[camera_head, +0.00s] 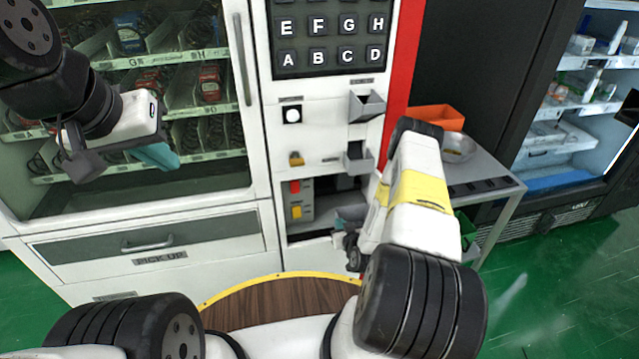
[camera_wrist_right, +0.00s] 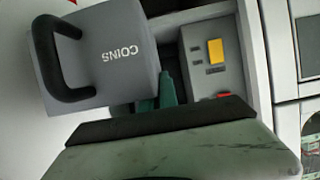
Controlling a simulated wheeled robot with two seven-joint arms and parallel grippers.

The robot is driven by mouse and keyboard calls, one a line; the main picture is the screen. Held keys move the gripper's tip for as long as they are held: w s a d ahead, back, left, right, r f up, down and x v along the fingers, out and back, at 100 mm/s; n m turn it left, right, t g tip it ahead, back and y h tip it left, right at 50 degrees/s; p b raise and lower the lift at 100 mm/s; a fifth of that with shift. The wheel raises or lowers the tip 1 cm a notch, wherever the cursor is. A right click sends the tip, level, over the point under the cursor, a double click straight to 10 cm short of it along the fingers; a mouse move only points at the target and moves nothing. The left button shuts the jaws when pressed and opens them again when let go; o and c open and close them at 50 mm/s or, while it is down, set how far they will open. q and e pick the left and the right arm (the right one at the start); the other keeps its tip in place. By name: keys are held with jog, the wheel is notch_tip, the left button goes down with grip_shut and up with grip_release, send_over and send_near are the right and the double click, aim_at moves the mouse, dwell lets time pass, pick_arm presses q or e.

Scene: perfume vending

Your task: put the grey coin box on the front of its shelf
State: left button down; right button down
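The grey coin box (camera_wrist_right: 115,55), marked COINS and with a black handle on its face, fills the upper left of the right wrist view. It sits at the machine's open lower compartment (camera_head: 300,229); in the head view my right arm largely hides it. My right gripper (camera_head: 350,216) is at the right of this compartment. Its teal fingertips (camera_wrist_right: 159,95) are close together beside the box's lower edge, between the box and the button panel, off the handle. Contact is unclear. My left gripper (camera_head: 155,155) hangs before the glass, away from the box; its finger gap is unclear.
A panel with red and yellow buttons (camera_head: 300,200) stands in the compartment's left side. Above are small grey trays (camera_head: 366,106) and a keypad (camera_head: 331,40). A side table (camera_head: 490,176) with an orange bin (camera_head: 435,118) stands right of the machine.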

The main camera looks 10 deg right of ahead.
aim_at(336, 211)
jog(key=shift+w+r+x, duration=0.15)
jog(key=shift+r+x, duration=0.3)
jog(key=shift+x, duration=2.25)
jog(key=shift+w+r+x, duration=0.2)
jog(key=shift+r+x, duration=0.2)
jog(key=shift+x, duration=2.3)
jog(key=shift+w+r+x, duration=0.15)
jog(key=shift+r+x, duration=0.3)
jog(key=shift+x, duration=2.25)
jog(key=shift+a+f, duration=0.1)
jog(key=c, duration=1.6)
grip_release()
jog(key=shift+c, duration=0.2)
jog(key=v, duration=1.2)
